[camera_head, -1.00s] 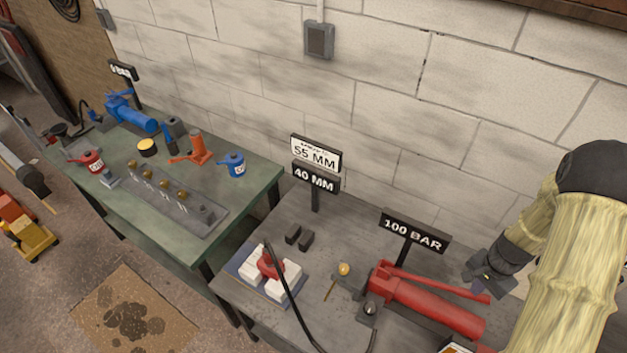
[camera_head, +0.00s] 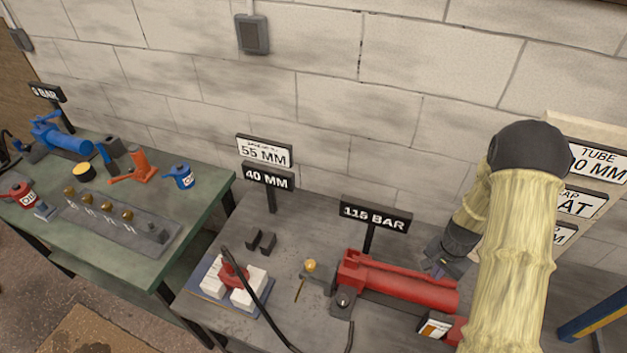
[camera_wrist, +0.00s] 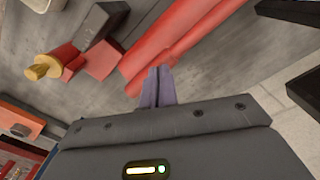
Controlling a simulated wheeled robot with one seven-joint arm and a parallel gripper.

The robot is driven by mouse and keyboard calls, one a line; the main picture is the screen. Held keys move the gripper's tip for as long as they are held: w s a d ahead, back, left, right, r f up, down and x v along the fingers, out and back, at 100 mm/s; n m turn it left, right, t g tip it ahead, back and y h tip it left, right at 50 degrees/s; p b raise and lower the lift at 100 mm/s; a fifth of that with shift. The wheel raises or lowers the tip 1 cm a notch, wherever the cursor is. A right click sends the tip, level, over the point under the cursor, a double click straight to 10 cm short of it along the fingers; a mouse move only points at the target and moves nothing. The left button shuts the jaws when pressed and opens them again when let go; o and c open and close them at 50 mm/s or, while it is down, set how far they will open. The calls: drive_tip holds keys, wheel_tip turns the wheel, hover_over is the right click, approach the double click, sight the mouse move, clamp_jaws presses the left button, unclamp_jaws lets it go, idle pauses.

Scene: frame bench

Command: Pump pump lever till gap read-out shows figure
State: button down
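The red hand pump (camera_head: 405,290) lies on the grey bench, with its red pump lever (camera_head: 395,268) low along its top. My gripper (camera_head: 438,268) is at the lever's right end. In the wrist view, its fingers (camera_wrist: 157,84) are together beside the red bars of the pump; contact with the lever is unclear. The gap read-out (camera_head: 268,178) shows 40 MM. A white sign (camera_head: 264,151) above it shows 55 MM; its small top line is unclear. A pressure read-out (camera_head: 375,214) shows what looks like 115 BAR. A red tool on white blocks (camera_head: 249,293) stands left of the pump.
A brass-coloured knob (camera_head: 310,265) stands left of the pump, and a black hose (camera_head: 262,310) crosses the bench front. A green bench (camera_head: 130,255) at the left holds a blue pump (camera_head: 62,138) and other tools. White signs (camera_head: 590,165) stand at the right.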

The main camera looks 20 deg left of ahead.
drive_tip(key=shift+f, duration=0.75)
wheel_tip(320, 180, up, 8)
drive_tip(key=p, duration=0.5)
drive_tip(key=shift+r+p, duration=0.2)
drive_tip(key=shift+p, duration=0.1)
drive_tip(key=shift+f, duration=0.1)
idle(2.0)
idle(0.8)
